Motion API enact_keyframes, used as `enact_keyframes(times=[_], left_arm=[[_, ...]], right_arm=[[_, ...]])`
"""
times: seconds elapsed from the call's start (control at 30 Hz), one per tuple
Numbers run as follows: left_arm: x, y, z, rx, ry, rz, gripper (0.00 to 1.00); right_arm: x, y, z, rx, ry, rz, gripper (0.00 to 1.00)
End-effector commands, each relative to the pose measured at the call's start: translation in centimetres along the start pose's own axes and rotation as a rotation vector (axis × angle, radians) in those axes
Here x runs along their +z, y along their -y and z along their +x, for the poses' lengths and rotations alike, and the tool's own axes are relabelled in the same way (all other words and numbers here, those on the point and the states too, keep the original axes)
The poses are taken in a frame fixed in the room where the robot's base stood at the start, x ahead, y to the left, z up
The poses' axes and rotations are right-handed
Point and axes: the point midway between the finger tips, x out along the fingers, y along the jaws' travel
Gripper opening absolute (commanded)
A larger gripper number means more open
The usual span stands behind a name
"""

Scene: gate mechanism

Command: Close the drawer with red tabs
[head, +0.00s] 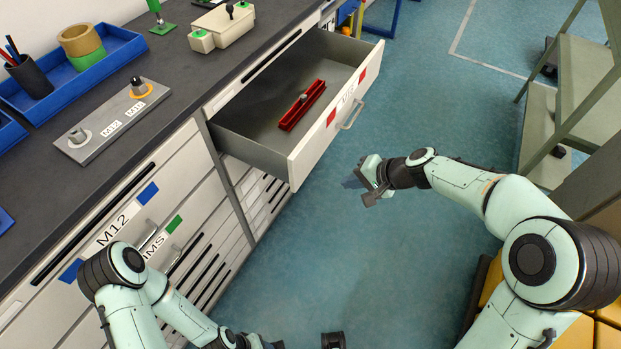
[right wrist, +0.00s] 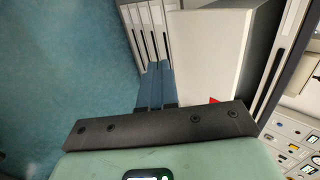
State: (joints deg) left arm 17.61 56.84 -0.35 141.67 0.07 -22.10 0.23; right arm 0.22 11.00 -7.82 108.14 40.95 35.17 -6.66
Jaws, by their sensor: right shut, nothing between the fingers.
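The drawer with red tabs (head: 300,166) is pulled well out from the bench. Its white front has two red tabs, a label and a metal handle (head: 352,116). A red holder (head: 302,105) with a small metal part lies inside. My right gripper (head: 352,181) is shut and empty, in front of and below the drawer front, apart from it. In the right wrist view its blue fingers (right wrist: 155,88) are together, with the white drawer front (right wrist: 210,55) beside them and part of a red tab at its edge.
The dark bench top (head: 180,70) holds a blue tray (head: 110,45), a grey M12/M16 plate (head: 112,125) and a cream box (head: 222,24). Shut drawers with blue and green tabs are below. A shelf rack (head: 570,90) stands right. The blue floor between is clear.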

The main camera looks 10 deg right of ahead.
Motion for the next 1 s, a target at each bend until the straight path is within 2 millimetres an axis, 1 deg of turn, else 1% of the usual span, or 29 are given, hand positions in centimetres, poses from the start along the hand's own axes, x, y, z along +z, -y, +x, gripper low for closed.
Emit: enact_keyframes(times=[0.03, 0.1, 0.2, 0.27, 0.37, 0.6, 0.7, 0.8, 1.0], left_arm=[[0.0, 0.1, 0.4, 0.000, 0.001, 0.000, 0.55], [0.0, 0.2, 0.5, 0.000, 0.002, 0.000, 0.55], [0.1, 0.2, 0.5, 0.000, 0.002, 0.000, 0.55], [0.1, 0.2, 0.5, 0.000, 0.002, 0.000, 0.55], [0.1, 0.2, 0.5, 0.000, 0.002, 0.000, 0.55], [0.1, 0.3, 0.7, -0.001, 0.003, -0.001, 0.55], [0.1, 0.2, 0.7, -0.001, 0.003, 0.000, 0.55], [0.0, 0.0, -0.1, 0.000, 0.000, 0.000, 0.55], [-0.1, -0.2, -0.6, 0.001, -0.002, 0.001, 0.55]], right_arm=[[-0.1, 1.1, -0.9, -0.036, -0.003, -0.005, 0.00], [-0.2, 2.1, -1.5, -0.061, -0.001, -0.008, 0.00], [-0.1, 2.5, -1.0, -0.069, 0.003, -0.008, 0.00], [-0.1, 2.5, -0.2, -0.067, 0.004, -0.008, 0.00], [-0.1, 2.5, 1.7, -0.065, 0.006, -0.006, 0.00], [-0.1, 2.8, 7.0, -0.063, 0.004, -0.007, 0.00], [-0.1, 3.1, 8.8, -0.064, 0.004, -0.009, 0.00], [-0.1, 4.6, 9.6, -0.065, 0.002, -0.010, 0.00], [-0.1, 5.8, 10.7, -0.065, 0.001, -0.008, 0.00]])
